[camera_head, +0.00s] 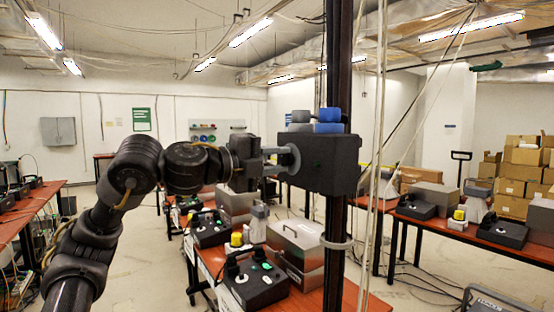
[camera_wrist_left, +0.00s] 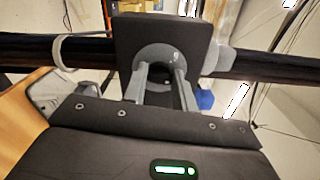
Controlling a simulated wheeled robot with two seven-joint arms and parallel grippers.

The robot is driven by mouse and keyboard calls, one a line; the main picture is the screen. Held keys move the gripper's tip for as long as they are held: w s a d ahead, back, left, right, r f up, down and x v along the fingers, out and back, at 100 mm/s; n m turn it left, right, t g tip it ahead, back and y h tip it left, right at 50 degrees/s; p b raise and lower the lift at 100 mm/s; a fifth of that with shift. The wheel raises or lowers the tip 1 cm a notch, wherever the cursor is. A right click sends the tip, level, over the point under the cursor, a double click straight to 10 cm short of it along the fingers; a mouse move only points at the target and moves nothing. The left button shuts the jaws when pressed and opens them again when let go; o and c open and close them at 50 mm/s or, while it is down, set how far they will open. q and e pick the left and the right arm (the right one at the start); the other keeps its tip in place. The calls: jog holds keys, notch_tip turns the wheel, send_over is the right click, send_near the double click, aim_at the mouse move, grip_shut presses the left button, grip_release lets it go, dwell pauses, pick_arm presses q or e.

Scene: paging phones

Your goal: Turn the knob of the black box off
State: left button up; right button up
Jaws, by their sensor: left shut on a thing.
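The black box (camera_head: 330,168) is mounted on a dark vertical pole at the middle of the head view. Its flat face also shows at the top of the left wrist view (camera_wrist_left: 196,32). A grey round knob (camera_head: 293,158) sticks out from the box's left side; in the wrist view the knob (camera_wrist_left: 157,53) is a grey disc on that face. My left gripper (camera_head: 277,159) reaches in from the left at the knob's height. In the wrist view its two fingers (camera_wrist_left: 160,75) are shut on the knob, partly hiding it. My right gripper is not in view.
A blue part (camera_head: 330,120) sits on top of the box. The dark pole (camera_head: 335,262) runs above and below it, with pale cables (camera_head: 378,150) just right. Red-brown tables with black devices (camera_head: 255,283) and grey cases stand below and behind. Cardboard boxes (camera_head: 520,175) are stacked far right.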

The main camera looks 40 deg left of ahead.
pick_arm(q)
jog(key=n+p, duration=0.2)
jog(key=n, duration=0.8)
jog(key=shift+f+n+p, duration=0.1)
jog(key=shift+n+p, duration=0.2)
jog(key=shift+p, duration=0.1)
dwell(0.3)
jog(key=o, duration=1)
jog(key=b+v, duration=0.4)
jog(key=v, duration=0.7)
